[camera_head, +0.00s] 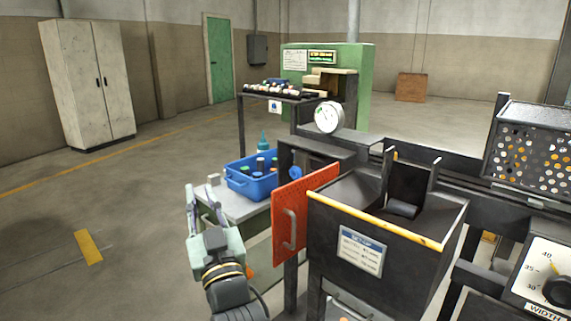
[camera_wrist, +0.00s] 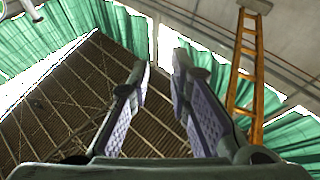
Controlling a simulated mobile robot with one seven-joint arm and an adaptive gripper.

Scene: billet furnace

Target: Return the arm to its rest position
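My gripper (camera_head: 203,198) is raised in front of the small table in the camera_head view, with its fingers pointing up. In the camera_wrist view its two fingers (camera_wrist: 160,82) stand apart with nothing between them. The wrist camera faces up toward the roof, green wall sheeting and an orange ladder-like frame (camera_wrist: 246,70). My gripper appears to overlap the left edge of the table in the picture; I cannot tell the distance between them.
A blue bin (camera_head: 252,184) with several dark cylinders sits on the small table (camera_head: 240,209). An orange-red door panel (camera_head: 304,208) with a handle stands right of my arm, beside a dark yellow-edged box (camera_head: 375,225). The floor at left is clear, with a cabinet (camera_head: 85,80) behind.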

